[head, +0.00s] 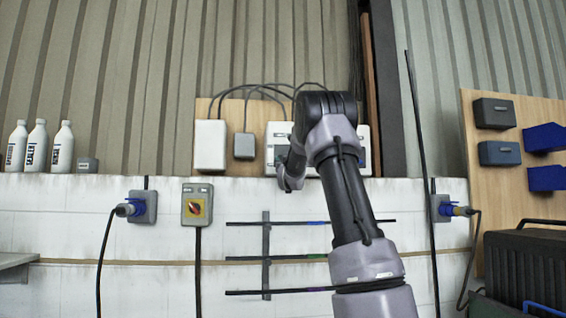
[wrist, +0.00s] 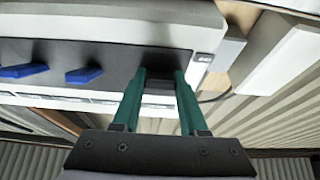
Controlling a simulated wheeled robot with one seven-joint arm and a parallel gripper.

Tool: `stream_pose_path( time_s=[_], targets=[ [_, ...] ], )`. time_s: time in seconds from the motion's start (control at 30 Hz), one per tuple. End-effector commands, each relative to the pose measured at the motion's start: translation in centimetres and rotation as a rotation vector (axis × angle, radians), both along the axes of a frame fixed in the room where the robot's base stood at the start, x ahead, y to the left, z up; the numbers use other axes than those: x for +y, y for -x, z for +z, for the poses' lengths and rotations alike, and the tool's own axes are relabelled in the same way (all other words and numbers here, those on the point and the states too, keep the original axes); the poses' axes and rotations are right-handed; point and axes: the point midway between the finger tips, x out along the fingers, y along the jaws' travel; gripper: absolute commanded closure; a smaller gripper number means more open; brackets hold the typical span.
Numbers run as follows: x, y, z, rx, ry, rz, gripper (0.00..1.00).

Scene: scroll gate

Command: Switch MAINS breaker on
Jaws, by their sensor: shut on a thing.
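The breaker box (wrist: 110,22) is white with a dark front strip and fills the upper left of the wrist view. Two blue breaker levers (wrist: 82,75) stick out of the strip, left of my gripper. My gripper (wrist: 160,76) is at the end of the strip by a small label (wrist: 204,57), too small to read. Its green fingers are shut on the breaker lever there, which they mostly hide. In the head view the breaker box (head: 276,133) is on the wooden board, partly behind my arm, and my gripper cannot be made out.
A white box (head: 210,145) and a grey box (head: 244,146) stand left of the breaker box, with cables above. A rotary switch (head: 196,205) and sockets are on the white wall. Bottles (head: 62,148) stand on the ledge at left. Blue bins (head: 545,138) hang at right.

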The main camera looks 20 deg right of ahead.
Motion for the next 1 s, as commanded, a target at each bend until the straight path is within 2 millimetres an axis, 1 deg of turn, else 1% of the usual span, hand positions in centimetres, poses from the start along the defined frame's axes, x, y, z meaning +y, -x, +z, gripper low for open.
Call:
stream_pose_path(
  time_s=[0.17,0.37,0.67,1.0],
  targets=[
    [0.0,0.1,0.3,0.038,-0.013,0.001,1.00],
    [0.1,0.4,0.8,0.148,-0.045,0.001,1.00],
    [0.3,0.6,2.1,0.402,-0.115,0.002,1.00],
    [0.1,0.6,3.3,0.669,-0.190,-0.002,1.00]
  ],
)
